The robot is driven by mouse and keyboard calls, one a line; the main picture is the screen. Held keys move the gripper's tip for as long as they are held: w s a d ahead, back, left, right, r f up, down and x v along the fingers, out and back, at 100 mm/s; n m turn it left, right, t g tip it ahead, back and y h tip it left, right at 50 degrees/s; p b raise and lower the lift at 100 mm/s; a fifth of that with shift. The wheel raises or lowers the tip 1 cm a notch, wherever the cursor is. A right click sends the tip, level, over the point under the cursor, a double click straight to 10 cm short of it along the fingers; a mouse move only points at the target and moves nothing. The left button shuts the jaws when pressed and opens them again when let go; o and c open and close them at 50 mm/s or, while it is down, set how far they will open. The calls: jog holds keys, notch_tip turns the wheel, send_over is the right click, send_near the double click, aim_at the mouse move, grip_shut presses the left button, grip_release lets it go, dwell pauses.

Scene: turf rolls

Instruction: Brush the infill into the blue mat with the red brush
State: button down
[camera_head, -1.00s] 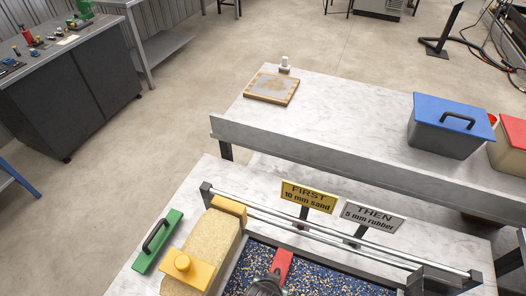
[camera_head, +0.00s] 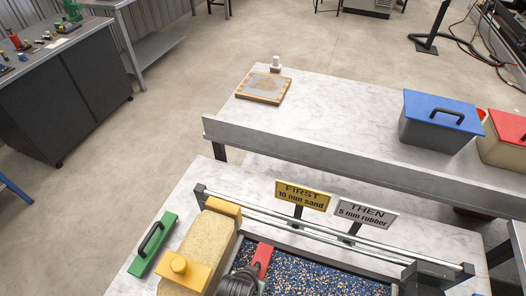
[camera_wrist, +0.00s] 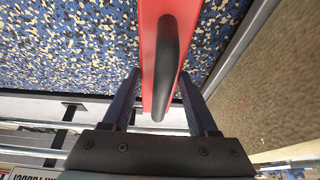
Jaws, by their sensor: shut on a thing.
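The red brush (camera_head: 263,257) has a black handle, seen close in the wrist view (camera_wrist: 167,60). My gripper (camera_wrist: 158,85) is shut on the brush, one finger on each side of the handle. In the head view my gripper (camera_head: 243,283) is at the bottom edge, near the mat's left side. The blue mat (camera_head: 325,278) is speckled with tan and dark grains, and also fills the upper part of the wrist view (camera_wrist: 65,45). The brush's underside is hidden, so I cannot tell whether it touches the mat.
A green tool (camera_head: 153,245) lies farther left. Rails (camera_head: 335,238) and two signs, yellow (camera_head: 302,195) and grey (camera_head: 366,214), stand behind. Lidded bins (camera_head: 436,125) stand on the back table.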

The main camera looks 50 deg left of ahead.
jog(key=shift+s+a, duration=0.3)
jog(key=shift+a, duration=0.25)
jog(key=shift+d, duration=0.1)
